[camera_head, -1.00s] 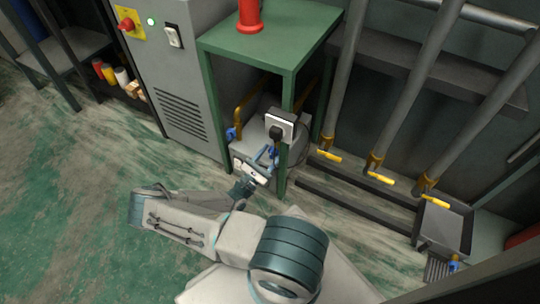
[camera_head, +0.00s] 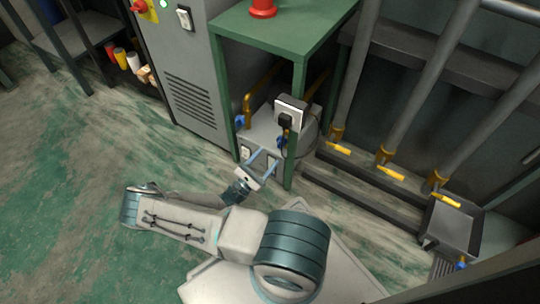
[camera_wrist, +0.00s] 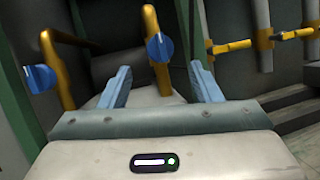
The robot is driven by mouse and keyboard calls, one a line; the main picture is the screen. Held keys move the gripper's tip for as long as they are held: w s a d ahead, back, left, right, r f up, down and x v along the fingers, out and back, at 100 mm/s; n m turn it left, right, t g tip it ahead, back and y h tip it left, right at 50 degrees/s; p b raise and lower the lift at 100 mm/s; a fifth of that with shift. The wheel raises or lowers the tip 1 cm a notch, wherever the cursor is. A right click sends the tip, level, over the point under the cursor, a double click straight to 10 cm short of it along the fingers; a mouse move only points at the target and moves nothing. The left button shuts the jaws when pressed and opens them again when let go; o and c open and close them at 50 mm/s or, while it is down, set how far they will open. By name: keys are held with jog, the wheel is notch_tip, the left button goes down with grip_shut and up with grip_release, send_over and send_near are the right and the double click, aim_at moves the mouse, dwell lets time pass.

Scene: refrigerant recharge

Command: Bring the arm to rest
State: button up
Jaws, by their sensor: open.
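My gripper (camera_head: 264,160) is open and empty. In the head view it is in front of a grey machine (camera_head: 262,128) under the green table (camera_head: 270,30), close to the table's front leg. In the wrist view its two blue fingers (camera_wrist: 163,88) stand apart with nothing between them. Beyond the fingers are two brass pipes with blue valve knobs, one knob (camera_wrist: 159,47) between the fingers in the picture and one (camera_wrist: 40,78) at the left. I cannot see the fingers touching anything.
A black plug sits in a socket box (camera_head: 290,112) on the table leg. Yellow-handled valves (camera_head: 391,172) on grey pipes and a metal tray (camera_head: 452,226) are at the right. A grey cabinet (camera_head: 185,85) stands at the left. The green floor (camera_head: 75,180) at the left is clear.

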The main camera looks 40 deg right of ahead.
jog(key=shift+a+f, duration=0.1)
jog(key=shift+a, duration=0.25)
dwell(0.3)
jog(key=s+a+r+m+y+p, duration=0.4)
jog(key=r+p, duration=0.9)
jog(key=r, duration=1.2)
jog(key=s+a+r+m+y+p, duration=0.4)
jog(key=a+r+m+y+p, duration=0.4)
jog(key=r, duration=1.8)
jog(key=s+a+r+m+y+p, duration=0.4)
jog(key=r+y+p, duration=0.6)
jog(key=r+p, duration=0.8)
jog(key=a+r+m, duration=0.2)
jog(key=a+r, duration=0.1)
jog(key=r, duration=0.4)
jog(key=shift+r+g, duration=0.15)
jog(key=shift+g, duration=0.25)
jog(key=shift+a, duration=0.1)
